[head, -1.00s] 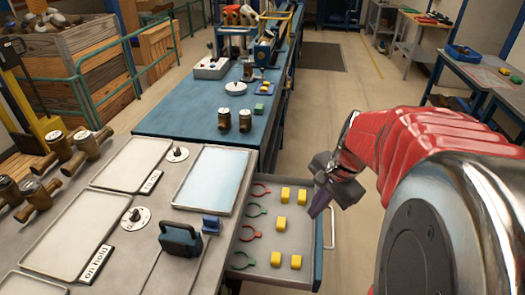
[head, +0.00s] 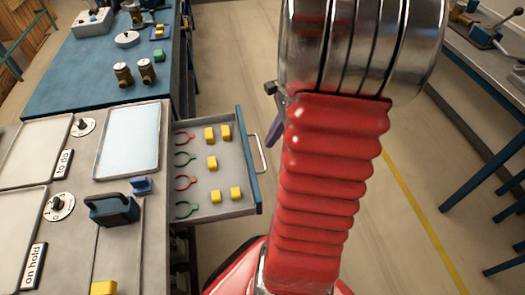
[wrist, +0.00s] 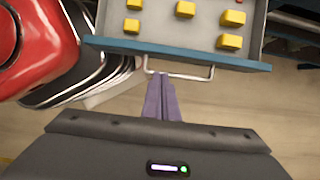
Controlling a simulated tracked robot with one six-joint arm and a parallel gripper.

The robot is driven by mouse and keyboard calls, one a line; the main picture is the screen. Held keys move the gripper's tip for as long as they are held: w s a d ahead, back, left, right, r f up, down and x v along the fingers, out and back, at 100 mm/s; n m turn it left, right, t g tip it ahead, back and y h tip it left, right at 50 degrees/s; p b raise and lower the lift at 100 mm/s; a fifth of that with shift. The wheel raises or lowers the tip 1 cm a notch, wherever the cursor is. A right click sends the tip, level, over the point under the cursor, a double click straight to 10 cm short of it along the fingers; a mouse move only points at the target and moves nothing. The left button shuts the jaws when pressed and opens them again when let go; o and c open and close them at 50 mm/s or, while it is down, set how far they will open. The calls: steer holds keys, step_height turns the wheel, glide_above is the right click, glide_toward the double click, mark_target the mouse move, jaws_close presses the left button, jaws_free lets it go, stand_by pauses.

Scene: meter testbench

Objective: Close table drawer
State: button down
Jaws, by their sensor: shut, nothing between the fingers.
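The table drawer (head: 222,178) stands open on the right side of the workbench, with yellow blocks (head: 212,163) and red and green rings (head: 184,182) inside. Its blue front panel (head: 249,165) and metal handle (head: 260,154) face right. In the wrist view, the front panel (wrist: 180,53) lies across the top, with the handle (wrist: 185,76) below it. My gripper (wrist: 162,80) is shut and empty, its purple fingertips close to the left part of the handle; I cannot tell whether they touch. In the head view, my arm hides most of the gripper (head: 277,128).
The grey workbench (head: 75,225) holds trays, a dark blue clamp-like block (head: 112,210) and a yellow block (head: 103,288). A blue bench (head: 75,75) stands beyond. The floor (head: 425,150) to the right is clear up to another table (head: 490,60).

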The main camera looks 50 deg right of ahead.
steer(key=x, duration=0.9)
steer(key=shift+f, duration=0.4)
steer(key=shift+a, duration=0.1)
steer(key=shift+a, duration=0.1)
steer(key=shift+w, duration=0.1)
